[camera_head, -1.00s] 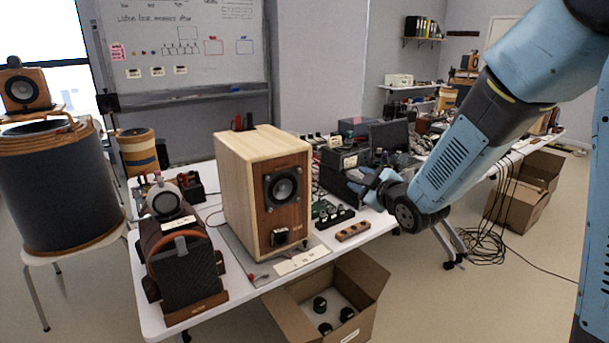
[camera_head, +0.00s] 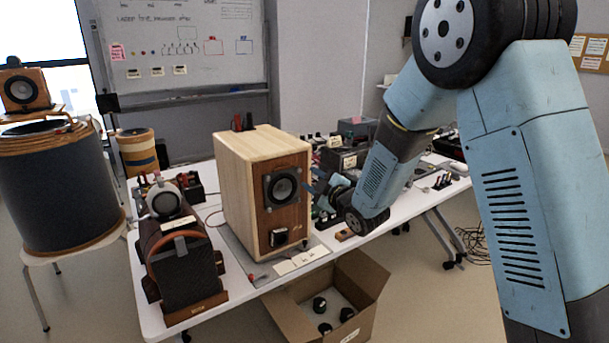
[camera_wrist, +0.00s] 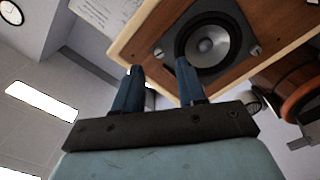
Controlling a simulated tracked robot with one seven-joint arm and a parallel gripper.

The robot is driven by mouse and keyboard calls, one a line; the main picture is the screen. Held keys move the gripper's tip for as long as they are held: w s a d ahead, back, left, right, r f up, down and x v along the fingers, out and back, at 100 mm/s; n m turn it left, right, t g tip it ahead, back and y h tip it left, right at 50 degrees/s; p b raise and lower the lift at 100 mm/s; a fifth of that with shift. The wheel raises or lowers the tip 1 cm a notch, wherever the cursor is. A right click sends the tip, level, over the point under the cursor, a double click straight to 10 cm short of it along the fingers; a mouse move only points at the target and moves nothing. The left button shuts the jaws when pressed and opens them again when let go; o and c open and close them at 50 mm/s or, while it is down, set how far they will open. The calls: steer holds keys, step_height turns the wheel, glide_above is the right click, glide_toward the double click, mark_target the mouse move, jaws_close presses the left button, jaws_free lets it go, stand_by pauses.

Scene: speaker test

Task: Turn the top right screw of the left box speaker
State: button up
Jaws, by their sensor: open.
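The wooden box speaker (camera_head: 232,185) stands upright on the white table, with a round driver (camera_head: 282,187) on its dark front panel. In the wrist view the driver (camera_wrist: 208,46) shows on a grey square plate. Two screw heads show at the plate's edge, one on the left (camera_wrist: 157,52) and one on the right (camera_wrist: 255,50); the other corners are hidden or cut off. My gripper (camera_wrist: 159,67) is open and empty, its two blue fingers apart, below the left screw in this picture. In the head view my gripper (camera_head: 315,180) is just right of the speaker's front; I cannot tell any contact.
A dark speaker with a brown band (camera_head: 183,265) stands left on the table (camera_head: 150,318). An open cardboard box (camera_head: 365,290) with several black parts is on the floor in front. Electronics crowd the table behind my gripper. A large drum-shaped speaker (camera_head: 58,190) is far left.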

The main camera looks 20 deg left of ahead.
mark_target(299, 171)
steer(key=shift+x, duration=2.75)
jaws_close()
steer(key=shift+d+f, duration=0.1)
steer(key=shift+d, duration=0.15)
steer(key=shift+a, duration=0.15)
